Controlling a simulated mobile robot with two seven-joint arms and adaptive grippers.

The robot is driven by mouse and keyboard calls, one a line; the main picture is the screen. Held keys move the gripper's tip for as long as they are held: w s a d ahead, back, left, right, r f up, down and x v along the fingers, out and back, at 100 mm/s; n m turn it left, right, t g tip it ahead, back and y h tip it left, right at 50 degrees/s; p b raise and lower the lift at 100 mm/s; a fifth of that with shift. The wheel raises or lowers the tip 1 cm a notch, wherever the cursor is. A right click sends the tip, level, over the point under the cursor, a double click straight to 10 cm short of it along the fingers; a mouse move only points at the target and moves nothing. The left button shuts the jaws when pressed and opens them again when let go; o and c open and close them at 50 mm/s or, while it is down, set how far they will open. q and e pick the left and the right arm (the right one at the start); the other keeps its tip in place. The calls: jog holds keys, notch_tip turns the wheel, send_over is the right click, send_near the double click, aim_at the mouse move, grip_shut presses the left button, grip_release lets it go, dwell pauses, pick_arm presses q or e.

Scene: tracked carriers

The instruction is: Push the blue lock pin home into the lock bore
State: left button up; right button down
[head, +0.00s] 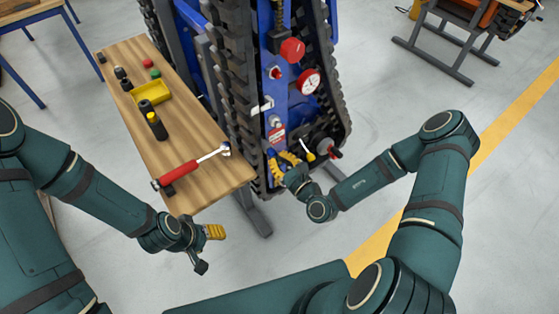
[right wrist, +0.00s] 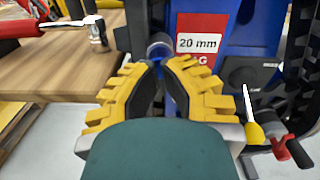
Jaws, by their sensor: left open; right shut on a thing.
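My right gripper (head: 284,165) is at the lower part of the blue tracked carrier (head: 300,103). In the right wrist view its yellow fingers (right wrist: 163,72) close in on the blue lock pin (right wrist: 168,84), of which only a narrow strip shows between the dark pads. A round blue-grey end (right wrist: 158,48) shows just beyond the fingertips, left of the "20 mm" label (right wrist: 198,44). The lock bore is hidden behind the fingers, so I cannot tell how deep the pin sits. My left gripper (head: 210,248) is open and empty, below the bench's near end.
A yellow-handled lever (head: 309,155) and a red-handled crank (head: 334,152) stand close right of my right gripper. Floor is clear between my arms.

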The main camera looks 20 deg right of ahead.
jog(key=shift+w+a+r+p, duration=0.1)
jog(key=shift+w+a+p, duration=0.05)
jog(key=shift+w+p, duration=0.3)
dwell(0.6)
